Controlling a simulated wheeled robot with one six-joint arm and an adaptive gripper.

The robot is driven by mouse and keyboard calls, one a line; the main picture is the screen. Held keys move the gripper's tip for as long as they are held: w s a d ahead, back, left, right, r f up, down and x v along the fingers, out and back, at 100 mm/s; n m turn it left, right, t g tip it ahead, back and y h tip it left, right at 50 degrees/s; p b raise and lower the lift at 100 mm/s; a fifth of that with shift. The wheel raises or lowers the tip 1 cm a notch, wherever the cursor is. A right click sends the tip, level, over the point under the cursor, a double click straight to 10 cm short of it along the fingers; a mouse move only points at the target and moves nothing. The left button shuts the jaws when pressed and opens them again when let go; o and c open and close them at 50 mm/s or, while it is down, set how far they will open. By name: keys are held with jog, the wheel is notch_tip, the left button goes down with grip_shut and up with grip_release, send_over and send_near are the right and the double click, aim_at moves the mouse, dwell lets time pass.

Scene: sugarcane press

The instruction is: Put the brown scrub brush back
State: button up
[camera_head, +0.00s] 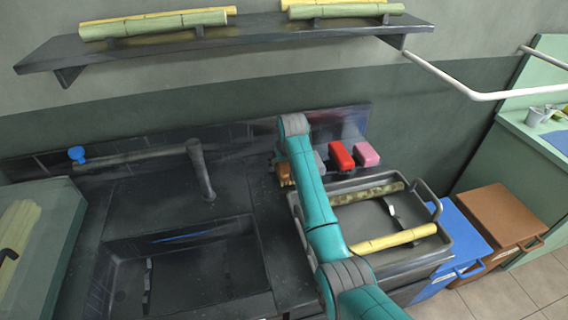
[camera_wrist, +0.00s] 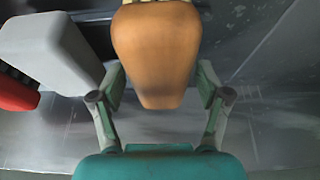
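The brown scrub brush shows in the wrist view as a rounded orange-brown body (camera_wrist: 155,50) that narrows towards my gripper. My gripper (camera_wrist: 160,75) has one finger on each side of it, with the fingertips appearing to lie against its sides, so it looks shut on the brush. In the head view only a small brown part of the brush (camera_head: 284,172) shows, at the left end of a row of brushes at the back of the counter. My arm hides my gripper there. The underside of the brush is hidden.
A grey brush (camera_wrist: 50,45) is close beside it, then a red one (camera_head: 341,156) and a pink one (camera_head: 366,154). A dark tray (camera_head: 360,215) with cane pieces stands in front. The sink (camera_head: 190,270) and faucet (camera_head: 200,170) are left; a shelf (camera_head: 250,30) hangs above.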

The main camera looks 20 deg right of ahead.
jog(key=shift+r, duration=0.15)
jog(key=shift+r, duration=0.3)
jog(key=v, duration=1.2)
jog(key=shift+r, duration=0.2)
